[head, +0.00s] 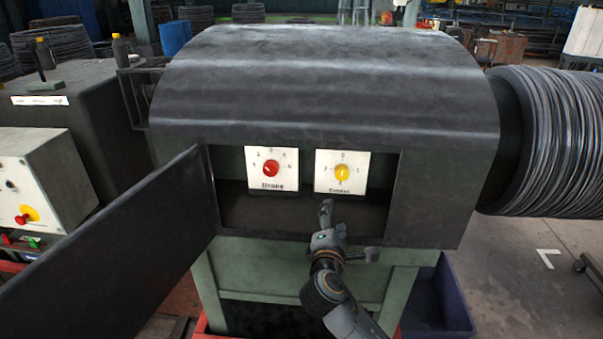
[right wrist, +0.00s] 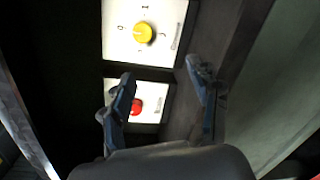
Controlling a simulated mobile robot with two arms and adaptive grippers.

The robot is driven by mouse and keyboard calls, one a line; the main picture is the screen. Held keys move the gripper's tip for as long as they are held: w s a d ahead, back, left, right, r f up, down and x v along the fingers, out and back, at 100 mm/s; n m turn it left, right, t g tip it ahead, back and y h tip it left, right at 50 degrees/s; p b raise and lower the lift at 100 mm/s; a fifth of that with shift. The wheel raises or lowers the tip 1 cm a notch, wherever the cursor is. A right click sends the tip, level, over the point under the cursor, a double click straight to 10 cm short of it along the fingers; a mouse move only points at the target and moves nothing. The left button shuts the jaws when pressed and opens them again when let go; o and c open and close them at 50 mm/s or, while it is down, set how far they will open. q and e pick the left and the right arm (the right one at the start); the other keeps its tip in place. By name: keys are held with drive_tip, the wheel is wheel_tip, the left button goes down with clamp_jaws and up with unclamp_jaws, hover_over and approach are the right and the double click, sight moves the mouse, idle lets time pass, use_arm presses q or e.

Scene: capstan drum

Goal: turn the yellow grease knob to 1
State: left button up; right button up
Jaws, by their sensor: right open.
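The yellow knob (head: 342,174) sits on the right white dial plate (head: 326,186) inside the open recess of the dark housing. A mark like a 1 is to the knob's right; I cannot tell clearly where the knob points. My right gripper (head: 349,231) is open and empty, in front of and below that plate, apart from the knob. In the right wrist view the yellow knob (right wrist: 143,32) shows beyond the open fingers (right wrist: 160,75), untouched, and one finger partly covers the red knob's plate. My left gripper is not in view.
A red knob (head: 272,168) on a similar plate sits to the left. The recess's dark door (head: 110,250) stands open to the left. The recess walls and lower ledge (head: 262,212) surround the dials. A wire-wound drum (head: 560,140) is at the right.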

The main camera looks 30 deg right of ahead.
sight(340, 176)
drive_tip(key=shift+n+t+h, duration=0.3)
drive_tip(key=shift+n+t, duration=0.1)
drive_tip(key=shift+n, duration=0.2)
drive_tip(key=x, duration=0.4)
drive_tip(key=r+p+x, duration=0.1)
drive_tip(key=x, duration=0.4)
drive_tip(key=r+p+x, duration=0.1)
drive_tip(key=x, duration=0.4)
drive_tip(key=shift+s+d+r, duration=0.1)
drive_tip(key=shift+s+r, duration=0.05)
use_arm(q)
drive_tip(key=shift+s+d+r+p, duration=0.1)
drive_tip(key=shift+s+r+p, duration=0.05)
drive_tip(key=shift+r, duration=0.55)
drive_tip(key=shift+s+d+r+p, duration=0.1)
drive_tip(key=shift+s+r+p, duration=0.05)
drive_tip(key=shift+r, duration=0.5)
use_arm(e)
drive_tip(key=shift+w+d, duration=0.35)
drive_tip(key=shift+w, duration=0.2)
drive_tip(key=c, duration=1.2)
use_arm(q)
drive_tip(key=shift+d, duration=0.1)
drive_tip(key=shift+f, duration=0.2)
